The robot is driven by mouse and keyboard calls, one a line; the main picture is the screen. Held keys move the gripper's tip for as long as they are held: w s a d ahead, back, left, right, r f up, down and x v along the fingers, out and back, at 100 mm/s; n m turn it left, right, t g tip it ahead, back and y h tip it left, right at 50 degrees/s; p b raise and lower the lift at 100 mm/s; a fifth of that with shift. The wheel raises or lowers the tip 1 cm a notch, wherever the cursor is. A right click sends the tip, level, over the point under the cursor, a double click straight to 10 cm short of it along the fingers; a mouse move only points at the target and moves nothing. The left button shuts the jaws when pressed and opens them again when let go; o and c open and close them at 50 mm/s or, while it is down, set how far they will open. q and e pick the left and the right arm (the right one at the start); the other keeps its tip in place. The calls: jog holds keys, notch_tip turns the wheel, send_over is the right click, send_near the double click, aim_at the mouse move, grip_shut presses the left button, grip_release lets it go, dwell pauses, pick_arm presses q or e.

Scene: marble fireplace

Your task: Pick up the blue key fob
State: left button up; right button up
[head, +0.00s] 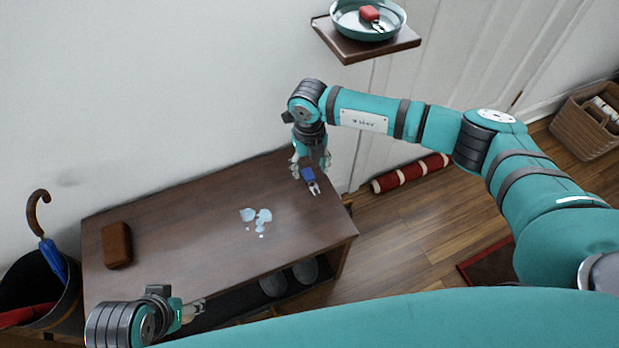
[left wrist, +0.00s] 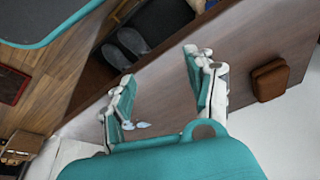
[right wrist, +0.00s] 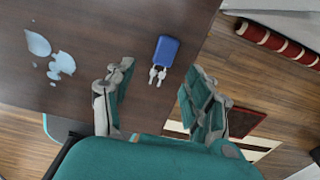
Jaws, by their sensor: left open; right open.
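The blue key fob (right wrist: 167,49) with silver keys lies on the dark wooden bench (head: 185,215), near its right end. In the head view the fob (head: 308,173) shows just below my right gripper (head: 311,165), partly covered by it. In the right wrist view my right gripper (right wrist: 155,105) is open and empty, and the fob lies ahead of the gap between its fingers. My left gripper (head: 192,311) is open at the bench's front left; it also shows in the left wrist view (left wrist: 160,75), with nothing between its fingers.
A brown case (head: 117,245) and a pale spill (head: 257,218) are on the bench. An umbrella stand (head: 40,290) is at left. A wall shelf (head: 365,45) holds a teal bowl (head: 345,22) with a red fob. A rolled red rug (head: 410,173) and a basket (head: 590,125) are at right.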

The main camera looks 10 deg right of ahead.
aim_at(310, 177)
pick_arm(q)
jog(key=w+t, duration=0.1)
jog(key=w+d+b, duration=0.1)
jog(key=w, duration=0.1)
jog(key=shift+w+t, duration=0.15)
jog(key=shift+t, duration=0.25)
pick_arm(e)
jog(key=f, duration=0.4)
jog(key=shift+w+d, duration=0.1)
jog(key=shift+w, duration=0.15)
pick_arm(q)
jog(key=shift+w+d+r+t+h, duration=0.15)
jog(key=shift+w+r+t+h, duration=0.15)
jog(key=shift+w, duration=0.25)
pick_arm(e)
jog(key=shift+f, duration=0.25)
grip_shut()
pick_arm(q)
jog(key=shift+s, duration=0.1)
pick_arm(e)
jog(key=shift+r, duration=0.2)
